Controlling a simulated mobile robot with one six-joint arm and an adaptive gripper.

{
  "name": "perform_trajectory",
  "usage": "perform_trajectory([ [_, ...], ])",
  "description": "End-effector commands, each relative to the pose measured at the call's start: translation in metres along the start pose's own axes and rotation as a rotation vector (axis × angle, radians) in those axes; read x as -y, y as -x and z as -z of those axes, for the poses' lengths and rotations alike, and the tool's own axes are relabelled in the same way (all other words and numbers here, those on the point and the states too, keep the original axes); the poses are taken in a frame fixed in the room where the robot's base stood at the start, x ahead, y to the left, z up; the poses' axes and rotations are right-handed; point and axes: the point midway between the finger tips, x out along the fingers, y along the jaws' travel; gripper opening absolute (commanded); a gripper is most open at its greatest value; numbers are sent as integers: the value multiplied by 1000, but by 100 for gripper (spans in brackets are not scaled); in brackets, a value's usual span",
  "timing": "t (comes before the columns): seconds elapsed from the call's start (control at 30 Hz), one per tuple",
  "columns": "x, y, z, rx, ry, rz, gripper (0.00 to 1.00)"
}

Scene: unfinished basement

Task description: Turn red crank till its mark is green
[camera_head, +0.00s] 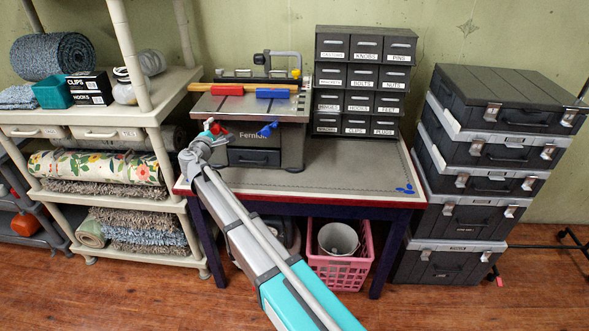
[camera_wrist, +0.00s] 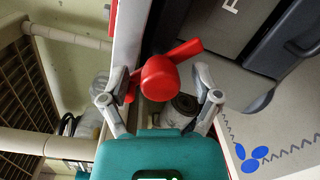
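The red crank (camera_head: 213,127) is on the front left of the grey bench machine (camera_head: 255,135), just below its table top. In the wrist view the crank (camera_wrist: 160,78) shows a round red hub with a flat bar slanting from lower left to upper right. My gripper (camera_wrist: 163,84) is open, with one finger on each side of the hub and visible gaps. Whether a finger touches the bar cannot be told. In the head view my gripper (camera_head: 206,138) is at the crank and partly covers it. I see no colour mark on the crank.
Red and blue bars (camera_head: 244,91) lie across the machine top. A drawer cabinet (camera_head: 365,80) stands behind right. A shelf (camera_head: 160,116) stands close on the left. The worktable (camera_head: 340,165) is clear in front.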

Motion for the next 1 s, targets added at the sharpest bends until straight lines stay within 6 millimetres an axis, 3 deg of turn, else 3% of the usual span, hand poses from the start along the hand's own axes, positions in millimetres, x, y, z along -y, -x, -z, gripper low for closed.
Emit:
perform_trajectory([
  [0.63,1,0,0,21,459,-20,79],
  [1.0,2,55,0,20,455,-20,79],
])
